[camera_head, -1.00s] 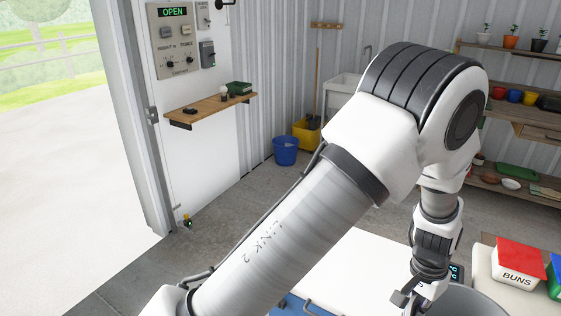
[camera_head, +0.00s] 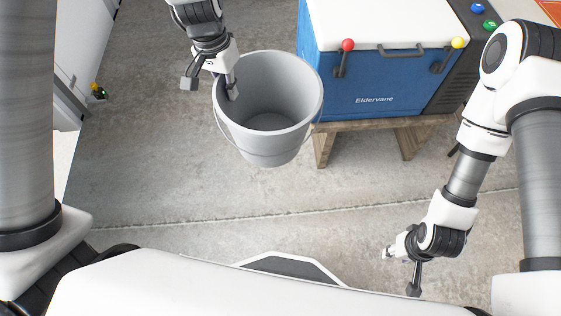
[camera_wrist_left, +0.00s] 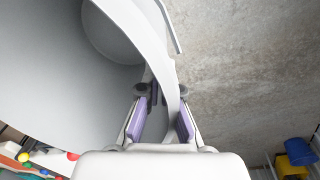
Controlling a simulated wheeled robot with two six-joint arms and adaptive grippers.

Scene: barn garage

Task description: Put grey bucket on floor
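The grey bucket (camera_head: 268,140) is upright, mouth up, in the upper middle of the head view, in front of the blue cooler. Its base appears to be on the concrete floor (camera_head: 170,150), though the contact is hard to see. My left gripper (camera_head: 211,86) straddles the bucket's left rim, one finger inside and one outside. In the left wrist view the bucket wall (camera_wrist_left: 45,85) passes between the fingers (camera_wrist_left: 161,90), with a gap beside the inner pad, so the fingers are apart. My right gripper (camera_head: 401,272) is open and empty at lower right.
The blue cooler (camera_head: 375,85) with a white lid stands on a low wooden stand (camera_head: 325,145) just right of the bucket. A small dark bottle-like item (camera_head: 98,91) is by the door at left. The floor in front of the bucket is clear.

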